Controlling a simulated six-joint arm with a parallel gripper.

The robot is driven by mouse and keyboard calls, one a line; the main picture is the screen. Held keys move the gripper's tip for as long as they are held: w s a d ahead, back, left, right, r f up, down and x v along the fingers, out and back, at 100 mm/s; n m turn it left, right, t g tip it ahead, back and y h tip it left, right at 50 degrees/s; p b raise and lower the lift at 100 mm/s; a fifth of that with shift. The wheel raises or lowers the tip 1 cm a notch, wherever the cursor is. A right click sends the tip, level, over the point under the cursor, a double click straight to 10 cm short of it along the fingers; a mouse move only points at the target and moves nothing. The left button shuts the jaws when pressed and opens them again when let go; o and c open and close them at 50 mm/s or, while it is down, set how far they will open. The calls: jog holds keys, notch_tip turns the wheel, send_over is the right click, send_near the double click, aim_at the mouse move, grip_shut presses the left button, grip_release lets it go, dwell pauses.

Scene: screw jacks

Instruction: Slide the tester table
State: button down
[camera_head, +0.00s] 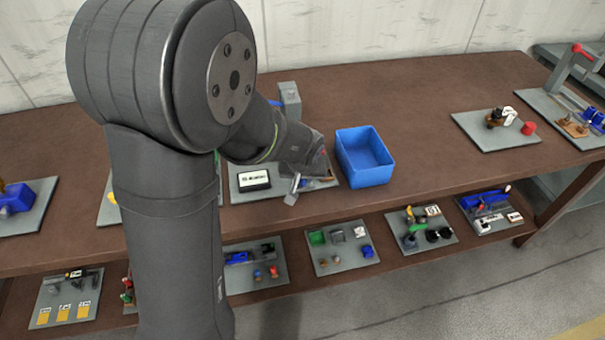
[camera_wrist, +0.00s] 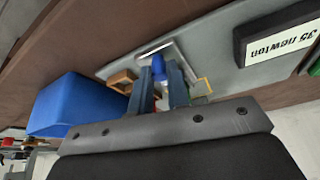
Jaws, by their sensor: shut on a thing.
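The force tester stands on a grey board (camera_head: 240,196) on the bench, partly hidden behind my arm. It has a black-framed display (camera_head: 254,179), which reads "35 newton" upside down in the wrist view (camera_wrist: 281,40). My gripper (camera_wrist: 160,85) is low over this board, with its fingers closed around a small blue piece (camera_wrist: 158,68). I cannot tell whether the blue piece is fixed to that plate, or which part is the tester table. In the head view, my wrist hides most of this.
A blue bin (camera_head: 365,157) stands close to the right of the tester board. An orange-brown block (camera_wrist: 122,80) and a yellow frame (camera_wrist: 204,87) lie beside the fingers. Farther right, a grey board (camera_head: 480,138) holds small parts. Bench between bin and that board is clear.

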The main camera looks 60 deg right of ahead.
jog(key=c, duration=1.4)
grip_release()
jog(key=shift+s, duration=0.1)
jog(key=shift+o, duration=0.2)
jog(key=v, duration=1.7)
jog(key=shift+r, duration=0.25)
jog(key=x, duration=1.7)
jog(key=shift+f, duration=0.25)
jog(key=shift+r, duration=0.15)
